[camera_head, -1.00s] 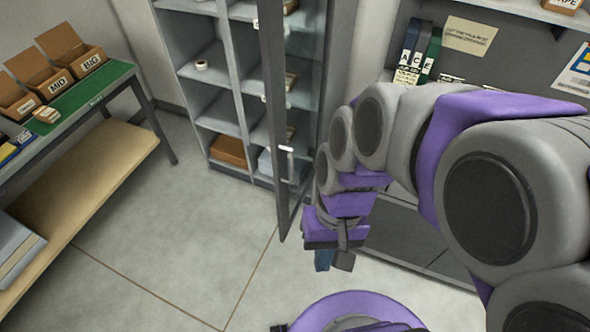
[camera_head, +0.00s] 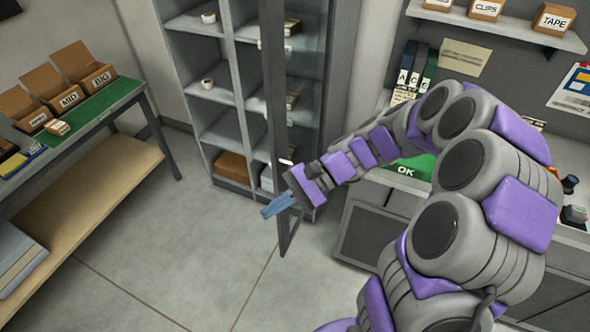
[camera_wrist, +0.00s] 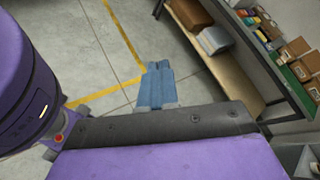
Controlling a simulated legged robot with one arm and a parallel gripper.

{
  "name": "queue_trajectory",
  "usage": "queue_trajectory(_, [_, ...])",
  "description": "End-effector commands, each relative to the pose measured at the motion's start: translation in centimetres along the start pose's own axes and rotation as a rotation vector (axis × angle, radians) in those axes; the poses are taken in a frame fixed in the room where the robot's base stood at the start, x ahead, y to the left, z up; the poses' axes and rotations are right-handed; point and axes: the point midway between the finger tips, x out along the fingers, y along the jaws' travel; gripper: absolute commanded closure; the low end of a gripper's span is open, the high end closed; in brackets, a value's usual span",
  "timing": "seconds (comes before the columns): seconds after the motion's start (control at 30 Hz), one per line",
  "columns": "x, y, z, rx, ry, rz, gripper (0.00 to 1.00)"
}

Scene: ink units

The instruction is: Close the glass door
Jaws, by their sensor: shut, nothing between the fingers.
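The glass door (camera_head: 275,110) has a dark narrow frame and stands open, swung out from the grey shelf cabinet (camera_head: 237,92). Its pale handle (camera_head: 284,162) shows on the frame just above my gripper. My gripper (camera_head: 270,208) is at the lower part of the door's free edge, with its blue fingers shut and empty, pointing left past the frame. The wrist overlaps the frame; I cannot tell whether it touches. In the wrist view the blue fingers (camera_wrist: 157,75) are together over the floor, and the door is not recognisable there.
A green-topped bench (camera_head: 95,115) with open cardboard boxes (camera_head: 68,96) stands at the left. A grey workbench (camera_head: 365,235) with a green OK mat (camera_head: 412,168) is behind my arm at the right. The floor (camera_head: 170,240) between them is clear.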

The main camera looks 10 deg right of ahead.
Motion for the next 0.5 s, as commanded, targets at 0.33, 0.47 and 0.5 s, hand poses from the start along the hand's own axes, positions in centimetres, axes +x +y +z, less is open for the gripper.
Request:
queue_trajectory(0.33, [-5.7, -2.5, -10.8, 0.319, -0.114, -0.423, 1.0])
queue_trajectory(0.47, [-8.6, -1.7, -15.7, 0.439, -0.136, -0.583, 1.0])
queue_trajectory(0.5, [-9.5, -1.2, -17.1, 0.476, -0.142, -0.631, 1.0])
